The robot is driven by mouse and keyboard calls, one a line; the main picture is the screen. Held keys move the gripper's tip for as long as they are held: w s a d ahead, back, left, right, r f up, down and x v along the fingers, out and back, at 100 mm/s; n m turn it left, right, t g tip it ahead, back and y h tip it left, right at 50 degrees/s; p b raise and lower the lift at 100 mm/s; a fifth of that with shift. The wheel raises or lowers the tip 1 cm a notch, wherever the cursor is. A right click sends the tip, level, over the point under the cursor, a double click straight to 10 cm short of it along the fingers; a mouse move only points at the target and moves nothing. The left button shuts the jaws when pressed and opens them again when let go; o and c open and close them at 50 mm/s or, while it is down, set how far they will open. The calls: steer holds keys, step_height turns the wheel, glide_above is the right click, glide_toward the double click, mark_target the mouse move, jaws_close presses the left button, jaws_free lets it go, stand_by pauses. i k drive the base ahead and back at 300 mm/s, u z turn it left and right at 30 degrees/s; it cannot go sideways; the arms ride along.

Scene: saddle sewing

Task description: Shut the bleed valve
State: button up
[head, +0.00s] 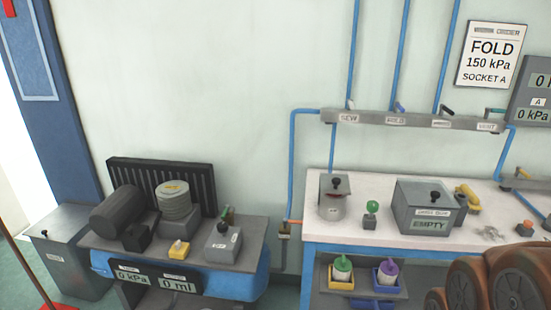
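No part clearly reads as the bleed valve. A small green-handled lever (227,214) stands on a grey box (222,243) on the compressor bench at the left; the box's label is too small to read. A small fitting (284,229) with an orange pipe sits at the foot of the blue pipe between the bench and the white table. Several valve levers sit along the grey wall manifold (412,120), including a blue one (398,107) and a teal one (495,112). I cannot tell which of these are open. My gripper is not in view.
The compressor bench (253,232) carries a dark motor (118,211) and gauges reading 0 kPa (131,276) and 0 ml (177,285). The white table (375,188) holds a grey box marked EMPTY (428,208). Brown rounded leather-like shapes (515,285) fill the lower right. A grey bin (65,250) stands left.

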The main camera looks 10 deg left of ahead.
mark_target(226, 211)
steer(key=k, duration=0.6)
steer(key=u, duration=0.75)
steer(key=i, duration=1.05)
steer(key=u, duration=0.7)
steer(key=i, duration=1.55)
steer(key=z, duration=0.25)
